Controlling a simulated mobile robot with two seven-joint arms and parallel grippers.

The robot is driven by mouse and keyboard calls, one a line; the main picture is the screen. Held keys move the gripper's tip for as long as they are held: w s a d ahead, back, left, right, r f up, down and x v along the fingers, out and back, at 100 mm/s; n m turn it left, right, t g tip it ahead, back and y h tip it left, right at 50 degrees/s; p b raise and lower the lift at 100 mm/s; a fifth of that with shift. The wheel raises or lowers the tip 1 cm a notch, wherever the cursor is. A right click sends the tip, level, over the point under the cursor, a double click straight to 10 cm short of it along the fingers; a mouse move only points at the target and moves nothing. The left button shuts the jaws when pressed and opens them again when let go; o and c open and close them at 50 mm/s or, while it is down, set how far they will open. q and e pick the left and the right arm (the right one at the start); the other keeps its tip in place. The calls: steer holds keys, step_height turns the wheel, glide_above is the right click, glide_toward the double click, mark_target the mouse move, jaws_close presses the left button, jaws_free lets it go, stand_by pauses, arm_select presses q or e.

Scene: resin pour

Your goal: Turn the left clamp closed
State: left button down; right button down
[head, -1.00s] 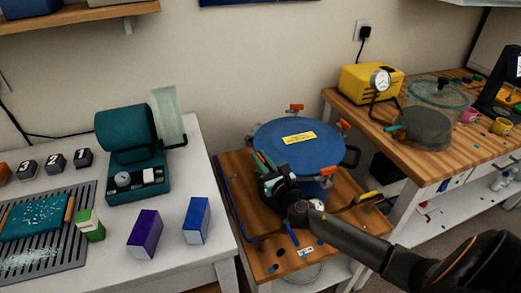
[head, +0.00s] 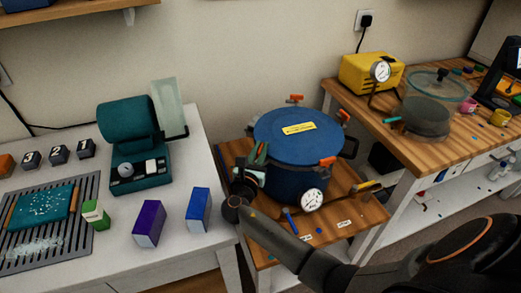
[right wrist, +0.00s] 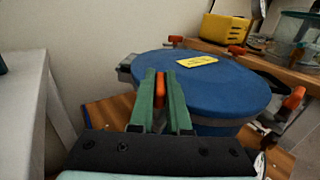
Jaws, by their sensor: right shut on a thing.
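A blue pot with a blue lid (head: 298,137) and a yellow label stands on a low wooden stand. Orange-handled clamps sit around its rim: a back one (head: 295,98), a right one (head: 343,116) and a front one (head: 327,161). My right gripper (head: 262,153) is at the left side of the rim. In the right wrist view its green fingers (right wrist: 160,78) are shut on the orange handle of the left clamp (right wrist: 160,90), which stands upright between them. The fingers hide most of this clamp. My left gripper is out of view.
A pressure gauge (head: 312,201) sits at the pot's front, with a yellow-handled valve (head: 366,186) to its right. A white table (head: 180,255) with a teal machine and boxes stands close on the left. A wooden bench (head: 425,155) stands right.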

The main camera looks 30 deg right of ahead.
mark_target(258, 155)
steer(key=shift+r, duration=0.15)
stand_by(0.4)
steer(key=c, duration=0.9)
jaws_free()
steer(key=shift+v, duration=3.75)
steer(key=shift+o, duration=0.3)
steer(key=shift+w, duration=0.1)
